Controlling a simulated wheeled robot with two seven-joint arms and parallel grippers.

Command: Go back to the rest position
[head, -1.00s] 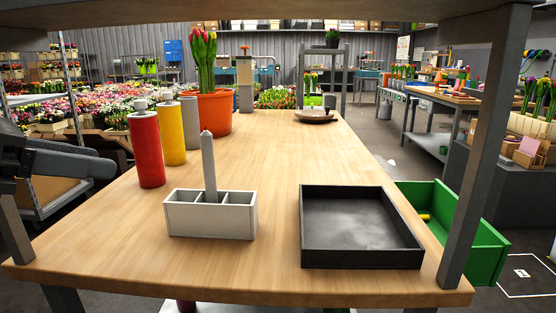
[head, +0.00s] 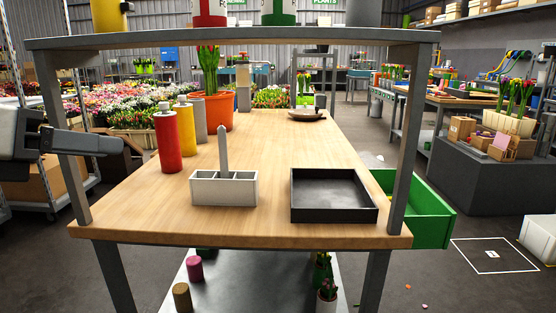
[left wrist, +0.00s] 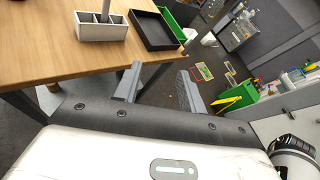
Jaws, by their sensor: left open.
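My left gripper (head: 108,142) reaches in from the left edge of the head view, level with the bench's left post and empty. In the left wrist view its two fingers (left wrist: 160,85) stand wide apart with only floor between them. My right gripper is in neither view. The wooden bench (head: 270,160) stands in front of me. On it are a white divided box (head: 224,189) with a grey upright stick (head: 222,148) in one compartment, and a black tray (head: 333,195) to its right.
A green bin (head: 425,212) is at the bench's right side. Red (head: 167,143), yellow (head: 186,128) and grey bottles and an orange pot (head: 214,110) of tulips stand at the left. Posts and an upper shelf (head: 240,39) frame the bench.

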